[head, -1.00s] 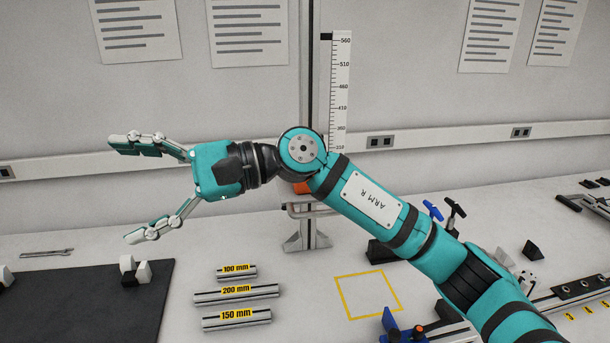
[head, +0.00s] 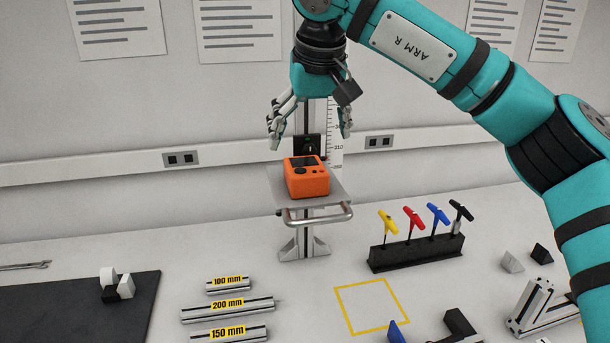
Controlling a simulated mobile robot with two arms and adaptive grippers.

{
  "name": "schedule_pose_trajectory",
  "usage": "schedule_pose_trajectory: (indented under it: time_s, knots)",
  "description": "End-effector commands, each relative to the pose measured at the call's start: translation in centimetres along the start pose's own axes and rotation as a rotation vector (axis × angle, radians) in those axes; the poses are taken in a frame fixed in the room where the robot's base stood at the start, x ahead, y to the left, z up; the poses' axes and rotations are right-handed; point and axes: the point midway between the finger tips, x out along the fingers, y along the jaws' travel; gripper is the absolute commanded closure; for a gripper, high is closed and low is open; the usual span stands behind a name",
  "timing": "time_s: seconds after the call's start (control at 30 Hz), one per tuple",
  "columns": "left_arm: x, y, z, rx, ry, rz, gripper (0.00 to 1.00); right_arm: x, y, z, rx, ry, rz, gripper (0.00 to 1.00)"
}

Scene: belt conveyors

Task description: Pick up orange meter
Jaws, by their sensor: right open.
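The orange meter (head: 308,182) is a small box with a dark screen and a round dark knob. It sits on the grey platform (head: 330,198) of a vertical stand with a height scale behind it. My right gripper (head: 308,143) points down above the meter, its fingers spread apart and empty. The fingertips appear to be above the meter's top, apart from it. My left gripper is not in view.
A metal bar handle (head: 318,216) fronts the platform. A black rack (head: 415,252) with coloured T-handle tools stands to the right. Labelled metal bars (head: 228,307) lie at front left, beside a dark mat (head: 70,310). The yellow-outlined square (head: 371,305) is empty.

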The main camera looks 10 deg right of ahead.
Motion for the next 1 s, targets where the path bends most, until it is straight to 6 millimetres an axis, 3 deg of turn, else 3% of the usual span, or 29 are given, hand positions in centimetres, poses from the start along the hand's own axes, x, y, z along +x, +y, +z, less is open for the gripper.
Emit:
schedule_pose_trajectory:
  time_s: [0.2, 0.47, 0.73, 1.0]
  knots:
    - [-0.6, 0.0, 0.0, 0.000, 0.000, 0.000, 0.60, 4.1, 0.0, 0.0, -0.001, -0.003, -0.001, 0.06]
    - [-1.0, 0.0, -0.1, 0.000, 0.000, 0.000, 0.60, 6.0, 0.0, -0.1, 0.000, -0.001, -0.002, 0.06]
    - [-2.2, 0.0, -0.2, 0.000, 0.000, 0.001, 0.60, 9.8, 0.2, -0.5, -0.001, -0.004, -0.002, 0.06]
    - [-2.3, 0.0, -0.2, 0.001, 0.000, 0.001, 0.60, 10.7, 0.2, -0.5, -0.001, 0.001, -0.004, 0.06]
